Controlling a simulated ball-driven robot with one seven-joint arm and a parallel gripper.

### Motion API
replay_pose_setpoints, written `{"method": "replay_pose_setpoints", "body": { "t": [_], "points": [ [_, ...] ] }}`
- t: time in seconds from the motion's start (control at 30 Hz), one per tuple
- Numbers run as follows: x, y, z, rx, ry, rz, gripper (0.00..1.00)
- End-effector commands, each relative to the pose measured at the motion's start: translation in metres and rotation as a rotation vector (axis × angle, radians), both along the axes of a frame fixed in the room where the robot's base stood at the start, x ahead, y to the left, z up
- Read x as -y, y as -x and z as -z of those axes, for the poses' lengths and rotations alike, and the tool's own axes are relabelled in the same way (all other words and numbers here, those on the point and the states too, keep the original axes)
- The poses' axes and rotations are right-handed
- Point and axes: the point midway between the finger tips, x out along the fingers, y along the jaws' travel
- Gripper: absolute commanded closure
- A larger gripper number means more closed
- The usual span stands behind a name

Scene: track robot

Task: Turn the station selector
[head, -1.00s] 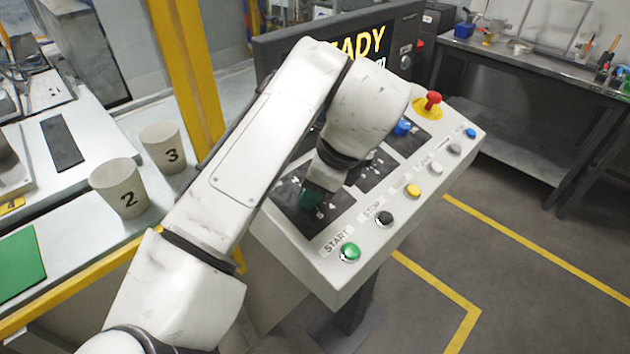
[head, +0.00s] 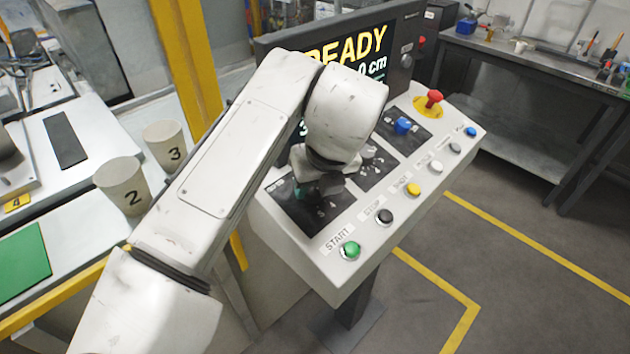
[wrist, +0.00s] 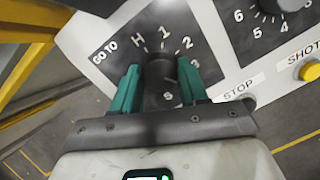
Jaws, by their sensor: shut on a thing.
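The station selector, a dark round knob (wrist: 160,72), sits on a black plate in the wrist view. The plate reads GO TO, with H, 1, 2 and further marks around the knob. My gripper (wrist: 161,82) has its two green fingers shut on the knob, one on each side. Which mark the knob points to is not clear. In the head view my gripper (head: 312,190) is down at the near-left black plate (head: 325,215) of the sloping console, and my wrist hides the knob.
A row of buttons lines the console's front edge, including green START (head: 349,250) and black STOP (head: 385,217). Another knob (wrist: 280,5) is beside the plate. A red button (head: 433,97) is at the far corner. The screen (head: 375,55) behind reads READY.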

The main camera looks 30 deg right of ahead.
Motion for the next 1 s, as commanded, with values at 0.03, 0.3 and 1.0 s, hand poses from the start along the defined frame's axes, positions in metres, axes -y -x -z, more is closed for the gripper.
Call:
{"method": "replay_pose_setpoints", "body": {
  "t": [0.03,0.3,1.0],
  "points": [
    [-0.0002,-0.0004,-0.0006,-0.001,-0.007,0.027,0.87],
    [-0.0001,-0.0005,-0.0005,-0.012,-0.037,0.147,0.87],
    [0.0,-0.0005,-0.0002,-0.016,-0.049,0.19,0.51]
  ]
}}
